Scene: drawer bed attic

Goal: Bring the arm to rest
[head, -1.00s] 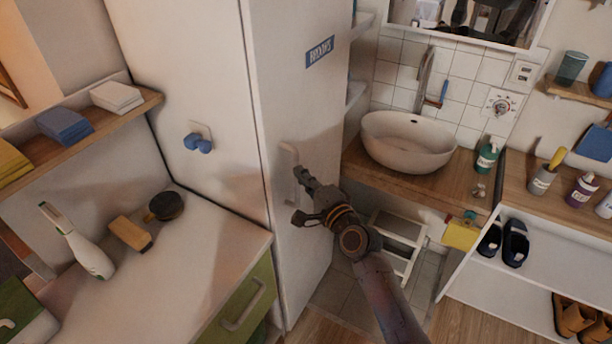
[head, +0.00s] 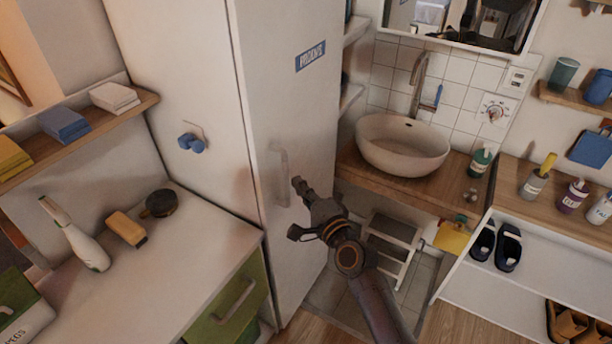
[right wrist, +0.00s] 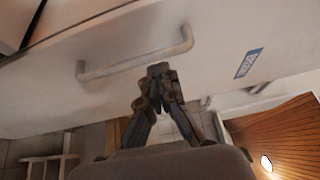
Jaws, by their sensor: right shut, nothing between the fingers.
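My right gripper (head: 297,209) is shut and empty in the head view, in front of the tall white cabinet. It is just right of the pale vertical door handle (head: 281,178) and apart from it in the picture. In the right wrist view my right gripper (right wrist: 158,72) also shows shut, its fingertips close to the handle (right wrist: 135,62), with nothing between them. My right arm reaches up from the bottom of the head view. The left gripper does not show.
The tall cabinet (head: 284,110) has a blue label. A round basin (head: 402,145) stands on a wooden counter to the right, with a step stool (head: 392,245) below. A white worktop (head: 185,250) with a brush and bottle lies left, above a green drawer (head: 232,305).

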